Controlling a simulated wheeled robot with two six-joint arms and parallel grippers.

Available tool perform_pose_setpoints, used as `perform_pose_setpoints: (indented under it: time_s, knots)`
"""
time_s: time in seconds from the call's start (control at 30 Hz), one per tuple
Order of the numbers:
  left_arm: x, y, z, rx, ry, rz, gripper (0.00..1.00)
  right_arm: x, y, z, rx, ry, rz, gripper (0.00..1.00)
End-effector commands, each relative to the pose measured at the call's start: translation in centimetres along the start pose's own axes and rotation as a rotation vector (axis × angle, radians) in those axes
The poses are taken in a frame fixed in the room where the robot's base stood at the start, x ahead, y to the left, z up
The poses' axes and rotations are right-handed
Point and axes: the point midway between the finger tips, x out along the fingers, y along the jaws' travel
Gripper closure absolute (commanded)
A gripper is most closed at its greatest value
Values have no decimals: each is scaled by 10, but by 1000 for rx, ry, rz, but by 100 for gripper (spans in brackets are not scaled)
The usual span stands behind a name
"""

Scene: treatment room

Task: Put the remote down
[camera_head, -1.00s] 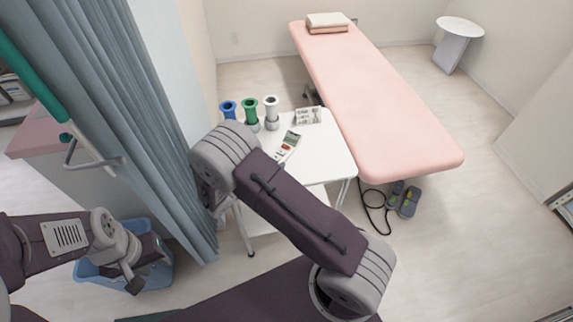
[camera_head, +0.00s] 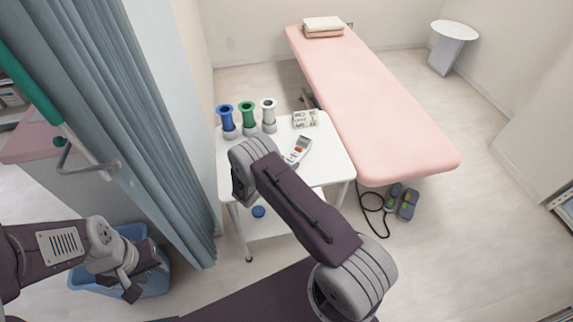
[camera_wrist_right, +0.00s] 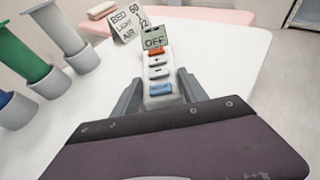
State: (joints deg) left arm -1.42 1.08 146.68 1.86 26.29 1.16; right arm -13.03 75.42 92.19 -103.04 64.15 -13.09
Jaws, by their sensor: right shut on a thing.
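The remote (camera_head: 301,147) is white with a grey screen, orange and blue buttons. In the right wrist view the remote (camera_wrist_right: 157,62) reads OFF and sits between the two fingers of my right gripper (camera_wrist_right: 158,88), which is shut on it. The remote is over the white table top (camera_head: 325,162); I cannot tell whether it touches it. My right forearm hides most of that gripper in the head view. My left gripper (camera_head: 146,272) hangs over a blue basket (camera_head: 78,277) at the lower left, empty as far as I see; its jaw opening is unclear.
Blue (camera_head: 227,118), green (camera_head: 248,117) and white (camera_head: 268,115) tubes in grey holders stand at the table's back left. A small sign (camera_head: 305,119) stands behind the remote. A pink bed (camera_head: 375,100) is on the right. The table's right front is clear.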

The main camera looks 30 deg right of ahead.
Motion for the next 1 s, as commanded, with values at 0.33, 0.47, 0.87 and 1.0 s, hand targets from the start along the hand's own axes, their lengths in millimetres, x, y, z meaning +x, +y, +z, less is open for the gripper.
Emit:
perform_pose_setpoints:
  time_s: [0.33, 0.47, 0.87, 1.0]
  knots:
    - [4, 0, 0, 0, 0, 0, 64, 2, 0, -4, 1, -1, 1, 96]
    - [3, 0, 0, 0, 0, 0, 64, 1, 0, -3, 1, -1, 0, 28]
    - [-1, 0, 0, 0, 0, 0, 64, -12, 1, 0, 0, 0, 3, 28]
    - [-3, 0, 0, 0, 0, 0, 64, -49, 2, 1, -1, -1, 6, 28]
